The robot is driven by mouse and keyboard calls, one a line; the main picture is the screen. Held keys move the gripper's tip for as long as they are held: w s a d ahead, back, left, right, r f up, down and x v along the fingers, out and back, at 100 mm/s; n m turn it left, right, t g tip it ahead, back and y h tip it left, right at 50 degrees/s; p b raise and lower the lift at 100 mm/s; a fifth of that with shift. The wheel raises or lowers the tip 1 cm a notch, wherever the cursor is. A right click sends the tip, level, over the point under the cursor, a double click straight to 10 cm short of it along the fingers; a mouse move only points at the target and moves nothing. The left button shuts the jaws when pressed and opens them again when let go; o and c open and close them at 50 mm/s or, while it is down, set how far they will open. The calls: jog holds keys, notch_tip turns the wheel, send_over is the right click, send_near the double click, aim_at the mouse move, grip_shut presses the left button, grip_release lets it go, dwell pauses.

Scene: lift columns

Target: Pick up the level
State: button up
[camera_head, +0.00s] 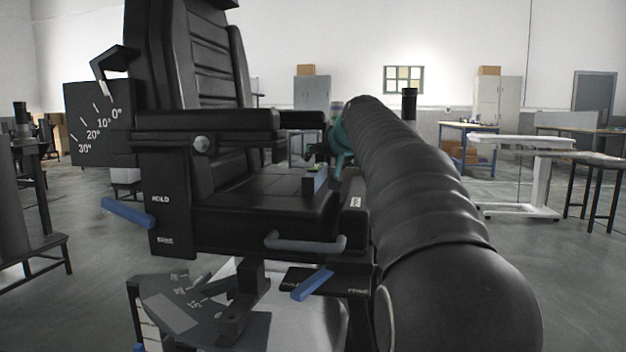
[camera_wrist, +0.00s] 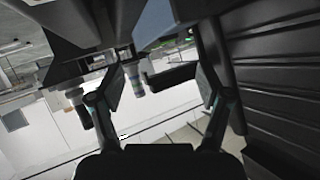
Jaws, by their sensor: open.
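A small block with a blue-grey side (camera_head: 314,181), which may be the level, stands on the front part of the black seat (camera_head: 262,217) in the head view. I cannot make out a vial on it. My gripper (camera_head: 328,152) is small and partly hidden by my arm, over the seat near its right armrest. In the wrist view my gripper (camera_wrist: 160,88) has its two fingers wide apart. A short dark bar (camera_wrist: 170,75) shows between them; I cannot tell whether it is the level or part of the chair. Nothing is visibly gripped.
The chair's left armrest (camera_head: 207,121) and tall backrest (camera_head: 206,58) stand close by. In the wrist view a dark ribbed surface (camera_wrist: 282,75) is close on the right. A blue lever (camera_head: 128,212) juts out at left. Tables (camera_head: 520,143) stand farther back, with open floor between.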

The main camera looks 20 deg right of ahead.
aim_at(318, 168)
jog(key=x, duration=0.5)
jog(key=shift+w, duration=0.15)
jog(key=shift+d+r+x, duration=0.1)
jog(key=shift+d+x, duration=0.05)
jog(key=shift+x, duration=1.15)
jog(key=shift+d+r+x, duration=0.1)
jog(key=shift+d+x, duration=0.1)
jog(key=shift+x, duration=1.05)
grip_shut()
